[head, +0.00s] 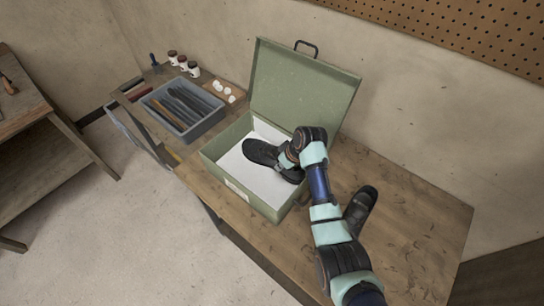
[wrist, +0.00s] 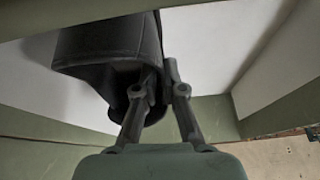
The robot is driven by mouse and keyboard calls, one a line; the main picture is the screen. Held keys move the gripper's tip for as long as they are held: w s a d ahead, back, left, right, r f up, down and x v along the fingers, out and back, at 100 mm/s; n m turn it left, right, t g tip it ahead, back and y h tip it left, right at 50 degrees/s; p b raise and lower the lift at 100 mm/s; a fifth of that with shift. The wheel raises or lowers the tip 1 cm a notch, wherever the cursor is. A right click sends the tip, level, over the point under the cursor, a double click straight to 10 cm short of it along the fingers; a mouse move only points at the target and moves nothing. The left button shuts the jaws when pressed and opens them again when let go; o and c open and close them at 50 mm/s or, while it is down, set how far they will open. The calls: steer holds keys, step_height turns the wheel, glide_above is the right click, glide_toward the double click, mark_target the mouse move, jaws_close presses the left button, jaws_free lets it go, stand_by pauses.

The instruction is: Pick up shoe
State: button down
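A black shoe (head: 264,153) is inside the open green metal box (head: 230,188), over its white lining, with its toe toward the box's left side. It also shows dark and large in the wrist view (wrist: 105,45). My gripper (wrist: 163,78) is at the heel end, its two fingers close together with the dark edge of the shoe between them. It looks shut on the shoe. I cannot tell whether the shoe touches the lining. A second dark shoe (head: 360,208) lies on the wooden table beside my arm.
The box's lid (head: 300,90) stands open at the back. A grey tray (head: 183,108) of dark strips stands left of the box, with several small jars (head: 183,62) and white pieces (head: 229,91) behind. The table's right part (head: 430,220) is clear. A pegboard (head: 460,30) is on the wall.

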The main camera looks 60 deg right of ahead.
stand_by(0.4)
step_height(320, 180, up, 20)
steer(key=p, duration=0.3)
steer(key=shift+p, duration=0.3)
steer(key=shift+r, duration=0.1)
